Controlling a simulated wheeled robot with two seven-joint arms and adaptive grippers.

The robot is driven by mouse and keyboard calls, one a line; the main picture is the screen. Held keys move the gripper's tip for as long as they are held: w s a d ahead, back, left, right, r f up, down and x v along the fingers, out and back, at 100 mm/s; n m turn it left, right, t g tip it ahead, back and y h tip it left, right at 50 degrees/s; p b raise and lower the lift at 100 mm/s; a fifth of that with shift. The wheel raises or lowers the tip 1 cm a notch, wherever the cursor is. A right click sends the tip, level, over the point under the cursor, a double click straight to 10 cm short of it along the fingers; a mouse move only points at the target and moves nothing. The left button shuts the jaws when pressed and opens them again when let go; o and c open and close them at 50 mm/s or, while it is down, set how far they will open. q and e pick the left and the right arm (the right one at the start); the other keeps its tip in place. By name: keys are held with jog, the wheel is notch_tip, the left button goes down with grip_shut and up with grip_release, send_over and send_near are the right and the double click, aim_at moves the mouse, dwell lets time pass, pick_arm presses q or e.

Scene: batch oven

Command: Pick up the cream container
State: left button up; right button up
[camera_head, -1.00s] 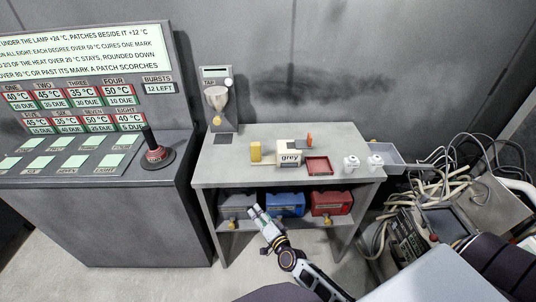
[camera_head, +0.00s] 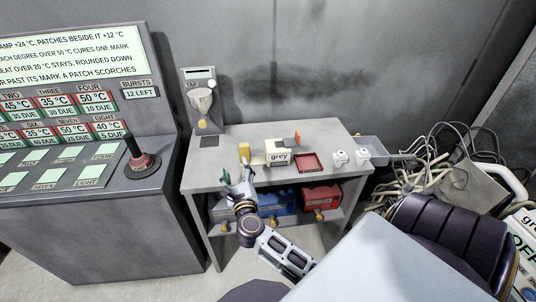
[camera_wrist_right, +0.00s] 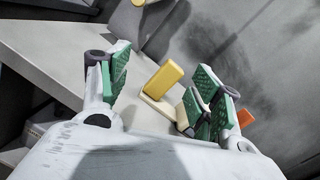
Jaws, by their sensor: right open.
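My right gripper (camera_head: 236,174) is open and empty at the table's front edge, to the left of and nearer than the container. In the right wrist view the yellow block (camera_wrist_right: 165,79) shows between the open green-padded fingers (camera_wrist_right: 160,92). My left gripper is not in view.
A red tray (camera_head: 308,163) and two white jars (camera_head: 340,158) stand to the right on the table. An orange piece (camera_head: 297,138) rises behind the container. Blue (camera_head: 277,201) and red (camera_head: 321,194) bins sit on the shelf below. A tap unit (camera_head: 201,100) stands at the back left.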

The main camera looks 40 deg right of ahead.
aim_at(244, 150)
jog(key=d+m, duration=0.1)
jog(key=m, duration=0.1)
jog(key=s+f+m+g+h, duration=0.1)
jog(key=m, duration=0.1)
jog(key=d+m+g+h, duration=0.1)
jog(key=m, duration=0.1)
jog(key=shift+s+d+f, duration=0.2)
jog(key=shift+d+f, duration=0.1)
jog(key=shift+p+x, duration=0.3)
jog(key=shift+x, duration=1.6)
jog(key=shift+p+x, duration=0.3)
jog(key=shift+x, duration=2.1)
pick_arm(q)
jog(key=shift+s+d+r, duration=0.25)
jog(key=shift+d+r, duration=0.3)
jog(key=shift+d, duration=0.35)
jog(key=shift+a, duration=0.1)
